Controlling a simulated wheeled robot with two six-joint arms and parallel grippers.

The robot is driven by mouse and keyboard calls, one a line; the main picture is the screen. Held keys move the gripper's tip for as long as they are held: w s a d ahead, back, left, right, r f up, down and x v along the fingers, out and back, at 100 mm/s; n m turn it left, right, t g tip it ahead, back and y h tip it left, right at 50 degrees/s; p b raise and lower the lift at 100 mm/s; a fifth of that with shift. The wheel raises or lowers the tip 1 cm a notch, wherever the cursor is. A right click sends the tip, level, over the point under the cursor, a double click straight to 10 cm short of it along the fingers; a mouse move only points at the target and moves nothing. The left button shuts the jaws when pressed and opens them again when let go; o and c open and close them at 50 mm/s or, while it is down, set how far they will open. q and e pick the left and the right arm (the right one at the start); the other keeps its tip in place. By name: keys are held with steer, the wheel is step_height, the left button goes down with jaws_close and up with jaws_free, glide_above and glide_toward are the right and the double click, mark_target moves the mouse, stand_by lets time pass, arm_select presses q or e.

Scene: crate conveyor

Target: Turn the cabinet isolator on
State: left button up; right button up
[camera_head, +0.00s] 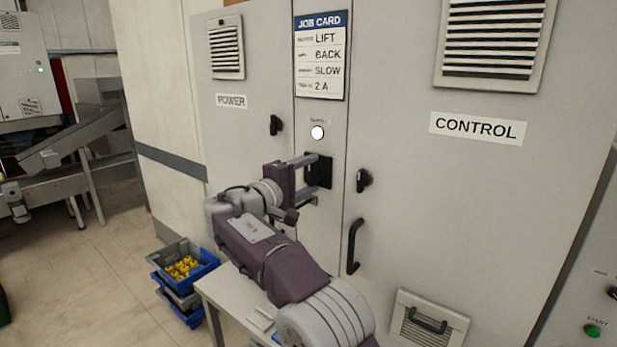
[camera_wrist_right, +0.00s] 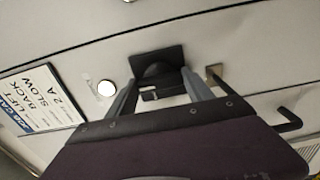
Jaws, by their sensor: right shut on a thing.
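The cabinet isolator (camera_head: 323,165) is a black rotary handle on a dark square plate, on the narrow middle panel between the POWER and CONTROL doors. It also shows in the right wrist view (camera_wrist_right: 158,58). My right gripper (camera_head: 314,177) reaches it from the left, with its two fingers around the handle, one above and one below in the head view. The gripper is shut on the handle. The fingers partly hide the handle, so its exact angle is hard to read. A round white lamp (camera_head: 317,132) above the isolator looks bright. My left gripper is out of view.
A job card (camera_head: 320,56) hangs above the lamp. Black door latches (camera_head: 276,125) and (camera_head: 363,181) flank the isolator, and a black pull handle (camera_head: 354,246) is lower right. A small table (camera_head: 213,290) and blue crates (camera_head: 206,264) stand below left.

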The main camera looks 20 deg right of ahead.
steer(key=o, duration=1.4)
steer(key=shift+c, duration=0.2)
steer(key=shift+s+a+f, duration=0.1)
steer(key=shift+s+a, duration=0.15)
steer(key=shift+a, duration=0.15)
steer(key=b+v, duration=0.1)
steer(key=v, duration=0.7)
steer(key=shift+s, duration=0.1)
